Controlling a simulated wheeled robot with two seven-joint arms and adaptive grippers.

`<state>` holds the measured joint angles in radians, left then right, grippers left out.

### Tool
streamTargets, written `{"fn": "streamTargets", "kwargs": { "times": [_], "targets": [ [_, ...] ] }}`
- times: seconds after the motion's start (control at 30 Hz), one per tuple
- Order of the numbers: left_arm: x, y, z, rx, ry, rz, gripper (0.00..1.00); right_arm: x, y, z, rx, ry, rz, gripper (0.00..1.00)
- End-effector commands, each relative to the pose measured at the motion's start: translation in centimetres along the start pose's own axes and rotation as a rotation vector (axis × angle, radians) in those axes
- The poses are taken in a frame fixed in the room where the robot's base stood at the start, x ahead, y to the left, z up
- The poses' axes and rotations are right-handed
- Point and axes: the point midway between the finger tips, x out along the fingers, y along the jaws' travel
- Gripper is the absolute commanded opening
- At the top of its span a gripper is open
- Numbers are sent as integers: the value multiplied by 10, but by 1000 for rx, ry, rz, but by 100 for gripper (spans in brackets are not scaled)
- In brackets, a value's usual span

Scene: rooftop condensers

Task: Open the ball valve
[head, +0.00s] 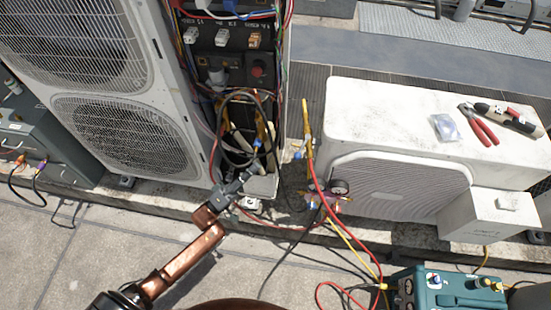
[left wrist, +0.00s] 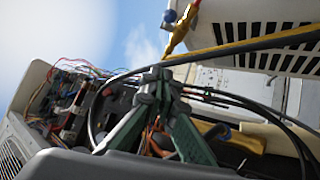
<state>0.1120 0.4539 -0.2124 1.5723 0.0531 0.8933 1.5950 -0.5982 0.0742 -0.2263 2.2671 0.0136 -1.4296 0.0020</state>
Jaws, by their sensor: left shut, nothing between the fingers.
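A small blue part (head: 298,155), which may be the valve's handle, sits beside the upright yellow hose (head: 307,125) in the head view, between the two condensers. In the left wrist view a blue knob (left wrist: 169,16) shows next to a yellow fitting (left wrist: 180,32) at the top; I cannot tell whether the valve is open or shut. My left gripper (head: 257,166) is shut and empty in front of the open wiring bay, to the left of the blue part and apart from it. Its closed fingertips (left wrist: 158,76) show in the left wrist view. My right gripper is not in view.
The tall condenser (head: 120,130) stands left, with loose cables in its open bay. The low white condenser (head: 400,130) stands right, with red pliers (head: 482,128) on top. A gauge manifold (head: 335,192), red and yellow hoses and a teal machine (head: 445,290) crowd the front.

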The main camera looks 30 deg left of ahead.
Motion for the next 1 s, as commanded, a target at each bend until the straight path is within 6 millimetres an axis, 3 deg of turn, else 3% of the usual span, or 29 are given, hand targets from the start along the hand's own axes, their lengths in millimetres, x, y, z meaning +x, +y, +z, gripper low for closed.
{"fn": "streamTargets", "kwargs": {
  "times": [0.17, 0.43, 0.57, 0.8, 1.0],
  "targets": [
    [22, 1, 0, -3, -1, 9, 0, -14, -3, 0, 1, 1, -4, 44],
    [76, 0, 1, -3, 1, 6, 0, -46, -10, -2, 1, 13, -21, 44],
    [99, -2, 4, -5, 2, 3, 0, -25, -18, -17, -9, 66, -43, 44],
    [104, -1, 32, -5, 1, 1, 0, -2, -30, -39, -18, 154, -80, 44],
    [107, 1, 39, -2, 0, 2, 0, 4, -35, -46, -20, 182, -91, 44]
  ]
}}
